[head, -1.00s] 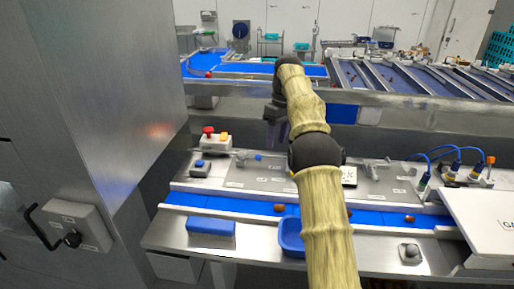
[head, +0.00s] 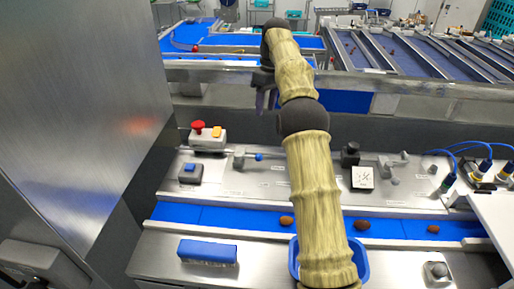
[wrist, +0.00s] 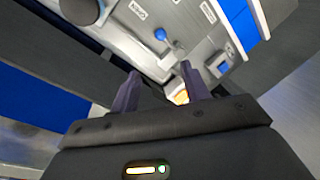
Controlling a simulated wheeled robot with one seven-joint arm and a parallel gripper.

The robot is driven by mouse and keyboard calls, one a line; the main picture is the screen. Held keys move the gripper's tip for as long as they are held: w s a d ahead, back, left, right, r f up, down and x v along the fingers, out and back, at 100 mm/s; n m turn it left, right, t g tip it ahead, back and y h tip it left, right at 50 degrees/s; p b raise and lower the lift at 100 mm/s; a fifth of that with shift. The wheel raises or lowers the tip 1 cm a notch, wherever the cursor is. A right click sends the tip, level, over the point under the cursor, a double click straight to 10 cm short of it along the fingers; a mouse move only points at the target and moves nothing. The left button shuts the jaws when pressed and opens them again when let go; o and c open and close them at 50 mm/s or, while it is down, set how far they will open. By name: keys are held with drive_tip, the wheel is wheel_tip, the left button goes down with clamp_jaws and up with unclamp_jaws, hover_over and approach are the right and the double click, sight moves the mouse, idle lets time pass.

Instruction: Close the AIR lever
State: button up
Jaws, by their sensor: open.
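A small valve lever with a blue tip (head: 258,156) sits on a thin metal pipe at the left of the steel panel. Its blue end shows in the wrist view (wrist: 160,34), beyond my fingertips. A second, plain metal valve handle (head: 391,166) stands further right. The labels are too small to read, so I cannot tell which lever is AIR. My gripper (head: 262,104) is open and raised above the back of the panel, apart from both levers. In the wrist view the space between its fingers (wrist: 158,78) holds nothing.
A box with a red stop button (head: 198,126) and a yellow button stands left of the blue-tipped lever. A blue belt (head: 240,217) carrying dates runs in front. A blue block (head: 208,252) and blue tray (head: 362,262) lie nearer. A steel cabinet (head: 80,120) rises close at left.

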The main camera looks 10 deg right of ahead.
drive_tip(key=f, duration=0.5)
drive_tip(key=s+a+f, duration=0.1)
drive_tip(key=f, duration=0.5)
drive_tip(key=s+a+f+p, duration=0.1)
drive_tip(key=f, duration=0.5)
drive_tip(key=shift+s+a, duration=0.25)
